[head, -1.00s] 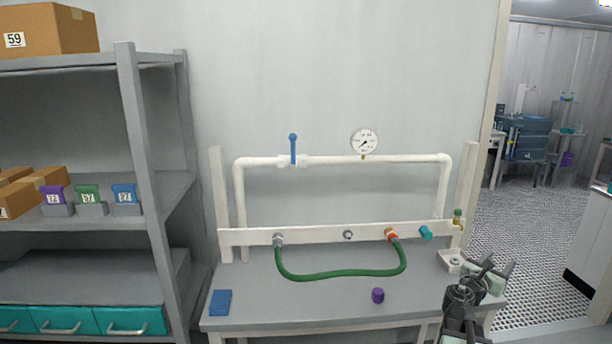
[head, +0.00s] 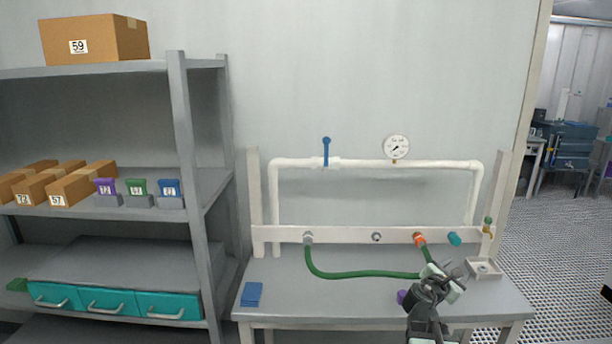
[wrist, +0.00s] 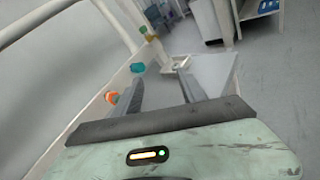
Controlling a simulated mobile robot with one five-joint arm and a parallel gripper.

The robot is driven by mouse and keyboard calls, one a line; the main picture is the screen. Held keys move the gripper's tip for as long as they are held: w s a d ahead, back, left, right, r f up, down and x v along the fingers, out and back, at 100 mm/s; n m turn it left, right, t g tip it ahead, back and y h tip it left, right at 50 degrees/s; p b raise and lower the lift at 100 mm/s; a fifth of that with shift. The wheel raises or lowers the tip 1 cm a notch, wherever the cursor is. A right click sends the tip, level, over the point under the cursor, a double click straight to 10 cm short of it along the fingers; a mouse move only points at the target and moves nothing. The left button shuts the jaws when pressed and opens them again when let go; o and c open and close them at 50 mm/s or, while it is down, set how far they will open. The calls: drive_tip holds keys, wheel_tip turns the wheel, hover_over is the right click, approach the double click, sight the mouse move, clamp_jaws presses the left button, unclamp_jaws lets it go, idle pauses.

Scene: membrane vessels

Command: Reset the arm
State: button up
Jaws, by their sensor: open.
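My gripper (head: 456,275) is open and empty over the right part of the grey bench (head: 350,294) in the head view. In the wrist view its two fingers (wrist: 158,88) stand apart with nothing between them. The green hose (head: 350,275) hangs along the bench from the left grey fitting to the orange fitting (head: 419,239). My arm hides part of the hose's right side and most of the purple cap (head: 401,297). The orange fitting also shows in the wrist view (wrist: 112,97), left of the fingers.
A white pipe with a blue-handled valve (head: 326,150) and a gauge (head: 397,147) stands behind the bench. A teal fitting (head: 454,239) and a small white tray (head: 484,269) are at the right. A blue block (head: 251,294) lies at left. A shelf with boxes (head: 95,38) stands further left.

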drive_tip(key=s+a+f+m+g+y+p, duration=0.1)
drive_tip(key=s+a+f+m+g+y, duration=0.15)
drive_tip(key=a+f+m, duration=0.4)
drive_tip(key=s+a+f+m+g+y, duration=0.1)
drive_tip(key=a+f+m+g+y, duration=0.2)
drive_tip(key=a, duration=0.6)
drive_tip(key=s+a+f+m+g+y, duration=0.5)
drive_tip(key=s+a+f+m, duration=0.3)
drive_tip(key=s+a+m, duration=0.3)
drive_tip(key=a+m+y, duration=0.1)
drive_tip(key=a+m, duration=0.1)
drive_tip(key=a, duration=0.1)
drive_tip(key=shift+s+a+f, duration=0.2)
drive_tip(key=shift+s+a, duration=0.1)
drive_tip(key=shift+a, duration=0.05)
